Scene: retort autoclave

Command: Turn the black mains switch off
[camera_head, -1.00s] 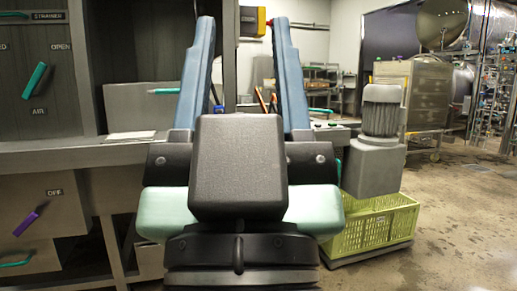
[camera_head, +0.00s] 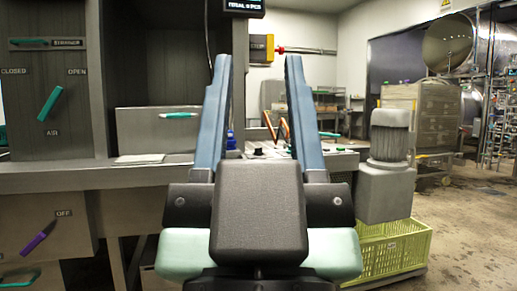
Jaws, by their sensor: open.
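My gripper (camera_head: 258,60) points away from me in the middle of the view. Its two blue fingers are apart, with nothing between them. Beyond and between the fingers, a small black knob (camera_head: 258,151) stands on the light top of the bench; it may be the black mains switch, but no label on it can be read. The fingers look clear of it. At the lower left, a purple handle (camera_head: 38,238) sits tilted on a panel beside an OFF label (camera_head: 64,213). My wrist hides part of the bench front.
A teal AIR handle (camera_head: 49,103) is on the left cabinet. A grey box (camera_head: 160,144) and a white sheet (camera_head: 139,158) lie on the bench. Orange-handled tools (camera_head: 276,128) stand behind the fingers. A grey motor (camera_head: 389,165) and a green crate (camera_head: 400,252) are at right, with open floor beyond.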

